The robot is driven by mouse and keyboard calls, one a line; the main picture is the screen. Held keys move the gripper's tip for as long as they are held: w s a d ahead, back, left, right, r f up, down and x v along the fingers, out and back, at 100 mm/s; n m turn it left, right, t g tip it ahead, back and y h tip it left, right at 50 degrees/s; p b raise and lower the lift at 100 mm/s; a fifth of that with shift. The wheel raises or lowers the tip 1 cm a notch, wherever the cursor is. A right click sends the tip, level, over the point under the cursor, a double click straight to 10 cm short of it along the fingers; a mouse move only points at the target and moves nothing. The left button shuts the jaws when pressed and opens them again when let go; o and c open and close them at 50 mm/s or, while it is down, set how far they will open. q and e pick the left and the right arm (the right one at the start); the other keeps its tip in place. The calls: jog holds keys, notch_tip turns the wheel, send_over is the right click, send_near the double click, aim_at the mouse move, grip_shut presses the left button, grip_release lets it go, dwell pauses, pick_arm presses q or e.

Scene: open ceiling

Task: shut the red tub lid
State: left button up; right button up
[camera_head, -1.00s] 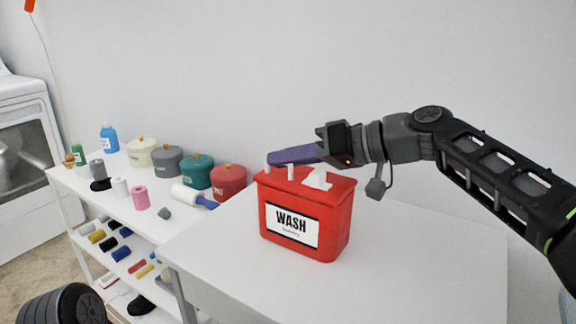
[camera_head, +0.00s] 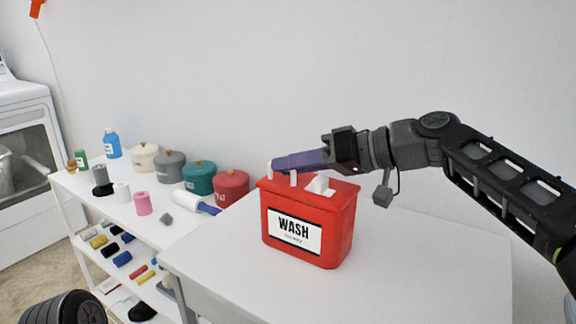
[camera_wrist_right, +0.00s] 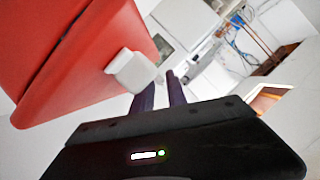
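The red tub (camera_head: 340,235) stands upright on the white table, with a white WASH label on its front. Its red lid (camera_head: 345,190) lies across the top, nearly level with the rim; whether it is fully seated I cannot tell. My left gripper is not in view.
The white table (camera_head: 420,270) is clear to the right of the tub. A white shelf (camera_head: 165,232) at the left holds several lidded pots, a blue bottle (camera_head: 112,145), rolls and small items. A white wall stands behind.

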aim_at(328, 189)
jog(key=v, duration=0.7)
jog(key=shift+s, duration=0.1)
